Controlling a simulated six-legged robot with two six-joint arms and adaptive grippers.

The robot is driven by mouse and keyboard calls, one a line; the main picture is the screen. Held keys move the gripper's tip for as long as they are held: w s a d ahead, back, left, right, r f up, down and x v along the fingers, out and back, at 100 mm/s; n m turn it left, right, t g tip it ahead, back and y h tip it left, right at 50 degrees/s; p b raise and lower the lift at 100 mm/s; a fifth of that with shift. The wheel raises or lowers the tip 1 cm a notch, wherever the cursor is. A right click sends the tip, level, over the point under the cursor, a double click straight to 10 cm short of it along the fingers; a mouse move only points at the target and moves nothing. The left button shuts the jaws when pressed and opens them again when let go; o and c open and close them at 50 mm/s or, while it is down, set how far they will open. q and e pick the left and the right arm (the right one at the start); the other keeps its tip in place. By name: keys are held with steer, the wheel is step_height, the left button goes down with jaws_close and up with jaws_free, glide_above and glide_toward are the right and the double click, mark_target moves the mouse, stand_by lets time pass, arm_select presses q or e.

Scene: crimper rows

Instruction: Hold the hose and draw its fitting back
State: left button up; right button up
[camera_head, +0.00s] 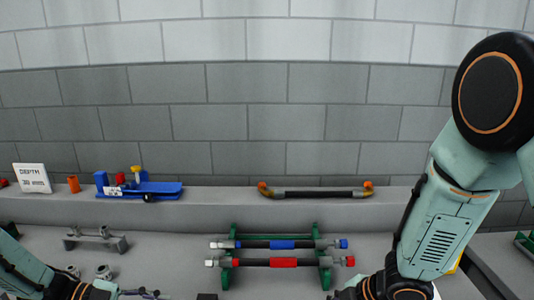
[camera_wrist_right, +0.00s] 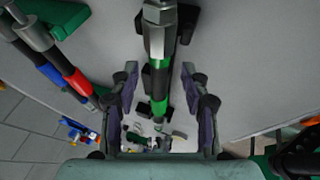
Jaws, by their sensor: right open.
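A dark hose with a green band (camera_wrist_right: 160,82) runs between the spread fingers of my right gripper (camera_wrist_right: 160,70) in the right wrist view. A grey metal hex fitting (camera_wrist_right: 159,30) is on its upper end. The right gripper is open, with a gap visible on both sides of the hose. In the head view, my right wrist is at the bottom edge and hides this hose or leaves it out of frame. My left gripper (camera_head: 140,294) is only partly in view at the bottom left, and its fingers are too small and cut off to read.
A green rack (camera_head: 325,276) holds a blue-banded hose (camera_head: 283,244) and a red-banded hose (camera_head: 283,262). Behind, a ledge carries a hose with orange ends (camera_head: 315,194), a blue tool (camera_head: 160,189), an orange cup (camera_head: 73,184) and a white sign (camera_head: 32,178). A grey bracket (camera_head: 95,239) stands left.

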steer(key=v, duration=1.1)
steer(key=shift+s+d, duration=0.1)
